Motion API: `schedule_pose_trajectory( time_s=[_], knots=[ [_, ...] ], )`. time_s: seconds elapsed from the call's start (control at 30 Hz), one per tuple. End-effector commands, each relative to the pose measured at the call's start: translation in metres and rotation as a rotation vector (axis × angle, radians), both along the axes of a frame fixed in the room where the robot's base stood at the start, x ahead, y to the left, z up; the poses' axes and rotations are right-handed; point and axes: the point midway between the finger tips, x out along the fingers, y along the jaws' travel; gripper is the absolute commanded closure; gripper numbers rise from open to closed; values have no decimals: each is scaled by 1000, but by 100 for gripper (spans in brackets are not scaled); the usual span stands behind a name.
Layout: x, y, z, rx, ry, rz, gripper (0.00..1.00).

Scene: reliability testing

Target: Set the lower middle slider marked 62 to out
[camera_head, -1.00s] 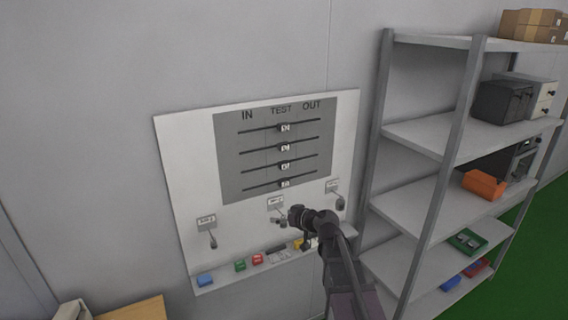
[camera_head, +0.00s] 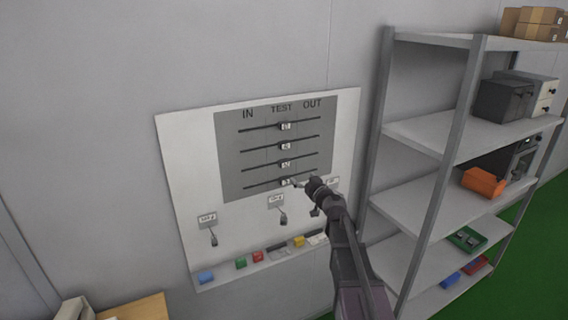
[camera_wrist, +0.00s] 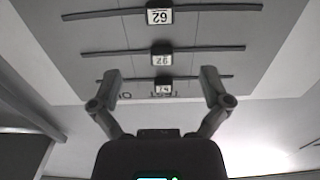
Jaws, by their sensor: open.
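The lower middle slider (camera_head: 285,164) is the third of the stacked sliders on the grey panel in the head view. Its block stands near the middle of its rail, below TEST, left of the OUT side. In the wrist view a block reading 62 (camera_wrist: 160,16) sits on the rail at the top edge of the picture. My gripper (camera_head: 297,183) is beside the lowest slider, below and right of the 62 block. The wrist view shows my gripper (camera_wrist: 162,86) open, with its fingers apart and nothing held. The gap to the panel is unclear.
The lowest slider's block (camera_head: 286,183) is close to my fingertips. Several small switches hang below, including one at the middle (camera_head: 283,218). A ledge (camera_head: 220,279) with coloured blocks runs along the bottom. A metal shelf (camera_head: 425,130) stands to the right.

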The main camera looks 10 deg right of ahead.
Motion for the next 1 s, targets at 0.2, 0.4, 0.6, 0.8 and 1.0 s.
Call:
schedule_pose_trajectory(
  time_s=[0.2, 0.4, 0.6, 0.8, 1.0],
  knots=[
    [10, 3, 0, 0, 0, 1, 3],
    [31, 9, 0, 0, 0, 1, 3],
    [60, 18, 0, 0, 0, 1, 3],
    [90, 27, 0, 0, 0, 1, 3],
    [114, 35, 0, 0, 0, 0, 3]
  ],
)
